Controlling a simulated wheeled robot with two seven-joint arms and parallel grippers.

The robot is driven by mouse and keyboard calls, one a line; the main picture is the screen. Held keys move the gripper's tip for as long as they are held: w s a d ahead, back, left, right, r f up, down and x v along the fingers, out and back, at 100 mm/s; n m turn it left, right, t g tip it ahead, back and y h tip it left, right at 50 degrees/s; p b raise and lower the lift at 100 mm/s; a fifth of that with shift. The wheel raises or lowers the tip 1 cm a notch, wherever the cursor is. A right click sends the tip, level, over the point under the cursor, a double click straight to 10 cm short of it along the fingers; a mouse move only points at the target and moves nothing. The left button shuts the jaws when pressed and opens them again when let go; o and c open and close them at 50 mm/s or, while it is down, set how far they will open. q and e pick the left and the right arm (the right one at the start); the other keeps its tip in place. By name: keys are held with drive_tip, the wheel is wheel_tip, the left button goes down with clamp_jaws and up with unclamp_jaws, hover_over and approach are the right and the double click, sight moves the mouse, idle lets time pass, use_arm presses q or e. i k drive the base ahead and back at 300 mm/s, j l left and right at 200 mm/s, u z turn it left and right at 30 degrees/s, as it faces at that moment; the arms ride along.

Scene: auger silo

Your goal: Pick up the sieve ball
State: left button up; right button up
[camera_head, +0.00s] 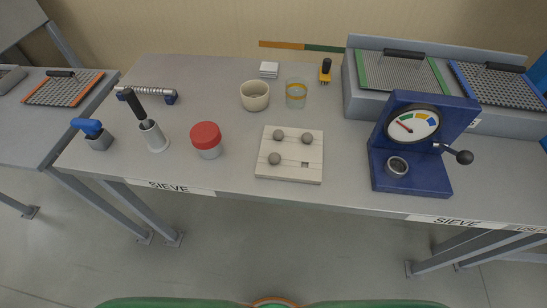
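Three small grey balls sit on a square off-white board at the middle of the table: one at the back left (278,135), one at the back right (307,138) and one at the front left (274,158). They look like the sieve balls. The board (290,174) has a small dark square opening (305,164) at its front right, with no ball on it. Neither of my grippers shows in the head view.
A red-lidded jar (206,140), beige cup (255,95) and glass (296,93) stand left of and behind the board. A blue gauge press (410,150) with a side lever stands to the right. Sieve trays (400,72) lie behind. The table front (235,178) is clear.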

sight(275, 158)
drive_tip(key=j+z, duration=0.9)
drive_tip(key=k+j+z, duration=0.2)
drive_tip(key=z, duration=0.3)
drive_tip(key=j, duration=0.15)
